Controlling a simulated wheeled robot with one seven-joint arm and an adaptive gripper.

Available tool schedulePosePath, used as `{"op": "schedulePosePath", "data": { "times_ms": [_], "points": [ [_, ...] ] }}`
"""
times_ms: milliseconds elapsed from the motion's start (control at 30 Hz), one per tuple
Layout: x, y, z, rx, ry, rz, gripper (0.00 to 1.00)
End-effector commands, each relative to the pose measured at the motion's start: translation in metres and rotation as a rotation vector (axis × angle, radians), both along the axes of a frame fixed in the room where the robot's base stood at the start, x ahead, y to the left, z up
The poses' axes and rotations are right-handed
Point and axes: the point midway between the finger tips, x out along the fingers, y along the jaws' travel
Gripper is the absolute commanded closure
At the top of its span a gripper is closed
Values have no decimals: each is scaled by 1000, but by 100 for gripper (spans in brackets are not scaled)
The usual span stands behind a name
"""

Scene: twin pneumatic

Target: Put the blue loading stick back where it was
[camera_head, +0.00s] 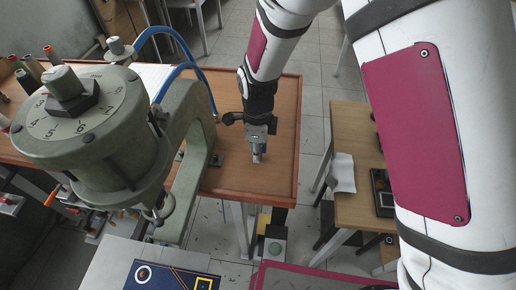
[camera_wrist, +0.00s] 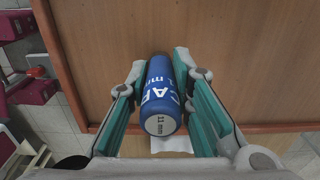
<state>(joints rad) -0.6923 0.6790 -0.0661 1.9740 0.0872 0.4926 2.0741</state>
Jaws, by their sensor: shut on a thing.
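The blue loading stick (camera_wrist: 160,98) is a thick blue cylinder with white lettering and a pale end face marked "11 mm". It lies between the two teal fingers of my gripper (camera_wrist: 160,65), which are shut on it. In the head view my gripper (camera_head: 258,137) points down over the right part of the brown wooden table (camera_head: 232,179). The stick is mostly hidden by the gripper there. I cannot tell whether the stick touches the tabletop.
A large green press (camera_head: 100,125) with a numbered dial and blue hoses stands to the left of my gripper. Coloured spools (camera_head: 27,82) stand at the far left. A smaller wooden table (camera_head: 357,125) with a white cloth (camera_head: 342,173) is to the right. The tabletop around my gripper is bare.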

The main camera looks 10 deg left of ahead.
Motion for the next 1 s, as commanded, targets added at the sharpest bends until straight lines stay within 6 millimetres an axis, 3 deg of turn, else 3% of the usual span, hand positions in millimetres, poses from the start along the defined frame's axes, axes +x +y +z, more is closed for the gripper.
{"op": "schedulePosePath", "data": {
  "times_ms": [367, 400, 500, 833, 1000],
  "points": [
    [0, 0, -7, 0, -1, 0, 100],
    [0, 0, -7, 1, -1, 0, 78],
    [0, 0, -7, 1, -1, 0, 60],
    [0, 0, -5, 1, -1, 0, 60],
    [1, 1, 14, 2, -5, 2, 60]
  ]
}}
